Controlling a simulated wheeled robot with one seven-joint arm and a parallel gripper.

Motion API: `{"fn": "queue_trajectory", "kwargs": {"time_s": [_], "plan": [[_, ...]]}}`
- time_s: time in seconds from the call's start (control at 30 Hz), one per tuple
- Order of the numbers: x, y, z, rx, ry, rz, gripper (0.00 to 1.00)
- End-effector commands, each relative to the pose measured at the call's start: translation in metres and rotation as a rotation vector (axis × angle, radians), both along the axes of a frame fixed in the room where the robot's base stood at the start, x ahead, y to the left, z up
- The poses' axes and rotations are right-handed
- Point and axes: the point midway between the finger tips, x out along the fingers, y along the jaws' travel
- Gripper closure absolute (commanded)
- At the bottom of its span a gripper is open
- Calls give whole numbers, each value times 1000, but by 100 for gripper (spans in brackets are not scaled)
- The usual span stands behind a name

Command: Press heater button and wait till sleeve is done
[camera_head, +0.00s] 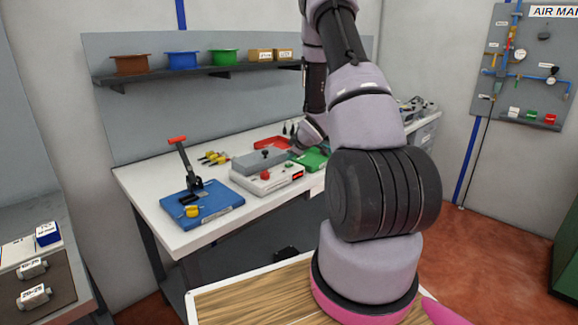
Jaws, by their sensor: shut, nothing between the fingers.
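The heater (268,181) is a white box with a grey upper block (258,161), standing on the white workbench. A red button (265,175) is on its front face, with a small red mark or display at the right of that face. No sleeve can be made out on it. My gripper (297,148) is small and dark at the end of my arm, behind and to the right of the heater, above the bench. It is shut and empty, apart from the red button.
A blue press fixture (202,205) with a red-handled lever stands left of the heater. A green tray (312,160) and a red tray (271,143) lie near my gripper. Spools and boxes sit on a shelf (220,72) above. My arm hides the bench's right part.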

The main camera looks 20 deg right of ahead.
Motion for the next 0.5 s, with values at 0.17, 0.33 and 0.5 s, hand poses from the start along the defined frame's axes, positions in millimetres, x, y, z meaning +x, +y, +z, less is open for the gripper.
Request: {"fn": "queue_trajectory", "kwargs": {"time_s": [0.17, 0.33, 0.5], "plan": [[0, 0, -2, 0, 1, 1, 100], [0, 0, -7, 0, 0, 0, 100], [0, 0, -8, 0, -1, -1, 100]]}}
